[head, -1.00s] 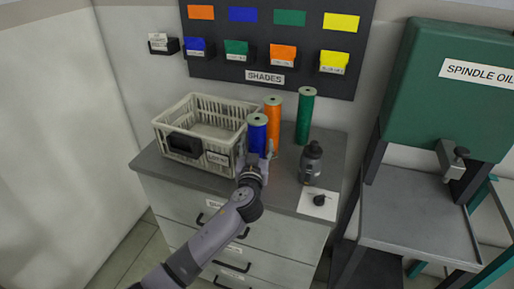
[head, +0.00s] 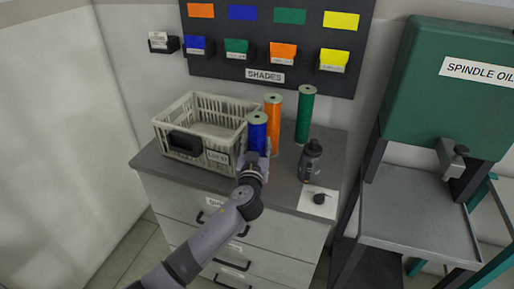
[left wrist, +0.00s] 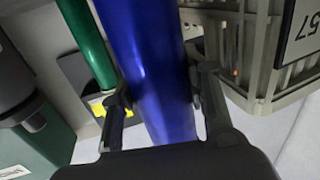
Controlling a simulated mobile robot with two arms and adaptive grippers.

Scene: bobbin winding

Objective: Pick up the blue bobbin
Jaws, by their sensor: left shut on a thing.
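The blue bobbin (head: 257,133) stands upright on the grey cabinet top, just right of the crate and in front of the orange bobbin. My left gripper (head: 255,158) reaches it from the front. In the left wrist view the blue bobbin (left wrist: 150,70) fills the space between the two fingers of my left gripper (left wrist: 160,95), which is shut on it. In the head view the bobbin's lower part is hidden by the gripper. My right gripper does not show.
A pale crate (head: 172,118) stands close on the left. The orange bobbin (head: 273,115) and green bobbin (head: 304,115) stand behind and to the right. A dark bottle (head: 310,162) and a small black knob on a white card (head: 318,198) are at the right.

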